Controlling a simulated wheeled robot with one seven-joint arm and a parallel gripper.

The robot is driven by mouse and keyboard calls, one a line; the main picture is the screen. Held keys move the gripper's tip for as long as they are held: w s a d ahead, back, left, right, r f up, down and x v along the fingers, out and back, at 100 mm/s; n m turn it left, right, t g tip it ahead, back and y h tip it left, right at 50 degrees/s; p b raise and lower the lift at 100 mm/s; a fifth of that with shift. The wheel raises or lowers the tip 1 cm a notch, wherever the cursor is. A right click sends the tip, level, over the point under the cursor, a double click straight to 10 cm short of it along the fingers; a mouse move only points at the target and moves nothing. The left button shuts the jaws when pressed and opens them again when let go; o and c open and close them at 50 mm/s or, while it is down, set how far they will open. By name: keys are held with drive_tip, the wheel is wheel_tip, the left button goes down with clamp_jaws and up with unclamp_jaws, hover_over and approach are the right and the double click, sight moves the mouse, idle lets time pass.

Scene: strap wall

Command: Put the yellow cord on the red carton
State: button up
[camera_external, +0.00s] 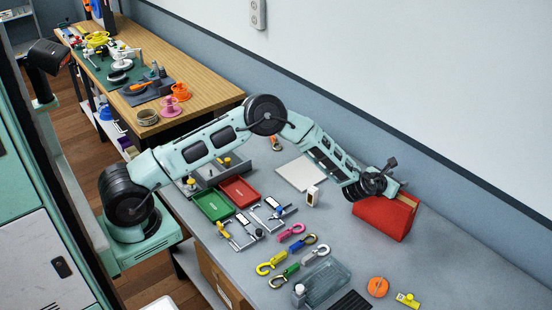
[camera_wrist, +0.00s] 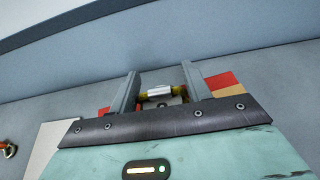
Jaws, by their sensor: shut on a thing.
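The red carton (camera_external: 382,219) stands on the grey bench near the wall. Its red and tan parts also show in the wrist view (camera_wrist: 222,80), behind and to both sides of my fingers. My gripper (camera_external: 390,187) is at the top of the carton; in the wrist view my gripper (camera_wrist: 161,95) is shut on the yellow cord (camera_wrist: 144,97), which has a white band and spans between the fingers. The rest of the cord is hidden. I cannot tell whether the cord touches the carton.
Yellow (camera_external: 271,264), pink (camera_external: 291,232) and other coloured hooked straps lie on the bench. A clear box (camera_external: 327,283), an orange disc (camera_external: 377,287) and green (camera_external: 213,204) and red (camera_external: 239,190) trays are nearby. The wall (camera_external: 480,190) is close behind the carton. Bare bench lies right of it.

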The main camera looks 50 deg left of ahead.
drive_tip(key=shift+f, duration=0.1)
drive_tip(key=o, duration=1)
